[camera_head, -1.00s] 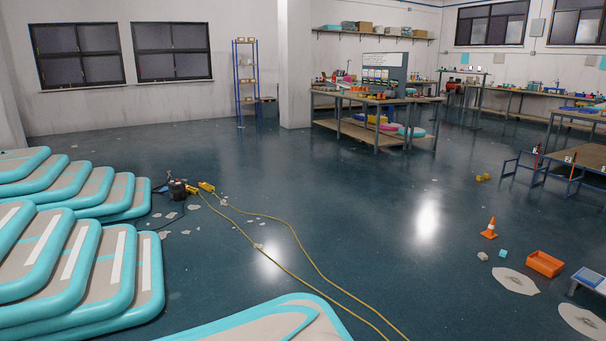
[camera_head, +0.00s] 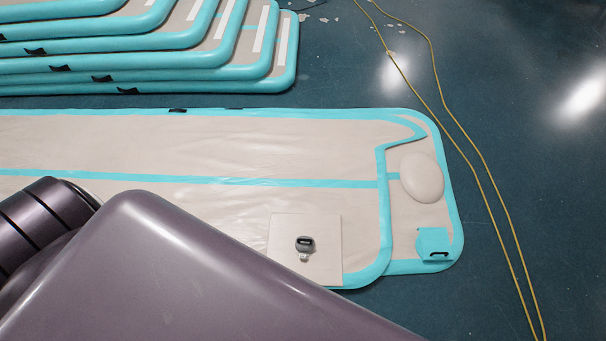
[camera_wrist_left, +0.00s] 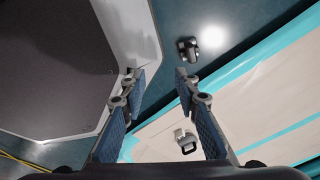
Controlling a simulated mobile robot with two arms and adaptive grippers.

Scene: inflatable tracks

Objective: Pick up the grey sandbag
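No thing in view is clearly the grey sandbag. A smooth, pale greyish-beige oval pad (camera_head: 422,177) lies on the right end of the inflatable track (camera_head: 130,146) in the head view. A small grey thing with a dark top (camera_head: 305,243) sits on a square beige patch of that track. In the left wrist view, my left gripper (camera_wrist_left: 159,78) is open, with nothing between its fingers. A dark grey object (camera_wrist_left: 188,49) lies on the floor beyond its right finger. A pale handled object (camera_wrist_left: 186,141) shows near that finger. My right gripper is not in view.
Stacked teal-edged tracks (camera_head: 150,66) stand behind. Yellow cables (camera_head: 470,150) cross the floor at right. A dark panel with a pale rim (camera_wrist_left: 70,60) fills the wrist view's left.

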